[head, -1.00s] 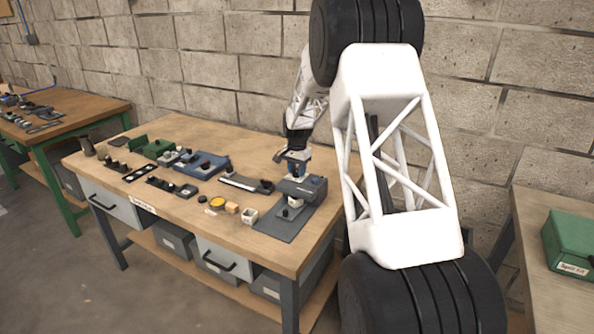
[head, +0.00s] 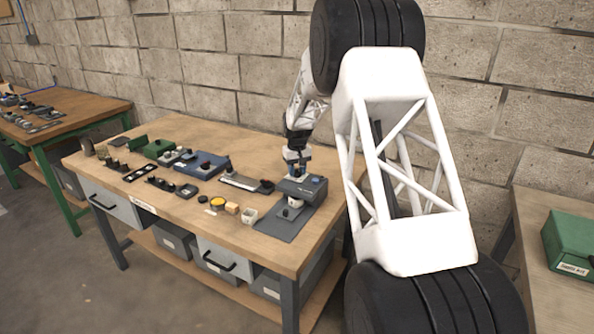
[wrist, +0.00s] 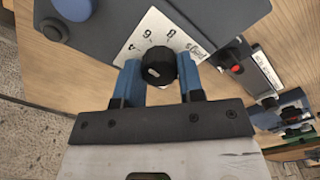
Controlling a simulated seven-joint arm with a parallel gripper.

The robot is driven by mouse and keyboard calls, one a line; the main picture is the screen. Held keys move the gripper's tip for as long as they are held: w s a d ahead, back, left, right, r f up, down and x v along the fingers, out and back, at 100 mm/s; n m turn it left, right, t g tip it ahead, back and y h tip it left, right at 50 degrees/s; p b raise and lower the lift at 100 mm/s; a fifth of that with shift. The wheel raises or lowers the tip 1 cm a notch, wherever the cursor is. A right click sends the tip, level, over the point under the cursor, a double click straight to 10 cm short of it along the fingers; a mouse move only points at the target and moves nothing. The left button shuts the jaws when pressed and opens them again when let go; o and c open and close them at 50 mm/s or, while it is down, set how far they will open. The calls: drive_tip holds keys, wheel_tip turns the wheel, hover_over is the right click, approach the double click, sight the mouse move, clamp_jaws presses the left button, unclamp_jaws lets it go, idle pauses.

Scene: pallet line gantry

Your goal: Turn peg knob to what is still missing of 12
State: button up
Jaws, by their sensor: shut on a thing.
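The peg knob (wrist: 156,62) is a round black knob with a pale pointer mark, in the upper middle of the wrist view. It sits on a white dial plate (wrist: 141,40) with printed numerals, some of them legible; which one the pointer marks is unclear. My gripper (wrist: 159,74) has its blue fingers on either side of the knob and is shut on it. In the head view my gripper (head: 297,169) is low over the dark grey unit (head: 315,184) at the right part of the bench, hiding the knob.
A dark grey mat (head: 277,231) lies in front of the unit. A white cup (head: 250,215), a yellow round piece (head: 218,203) and a wooden block (head: 232,208) stand left of it. Blue and green fixtures fill the bench's left.

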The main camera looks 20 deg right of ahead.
sight(297, 170)
drive_tip(key=shift+n, duration=1.5)
drive_tip(key=o, duration=0.9)
drive_tip(key=shift+r, duration=0.1)
drive_tip(key=shift+r, duration=3.8)
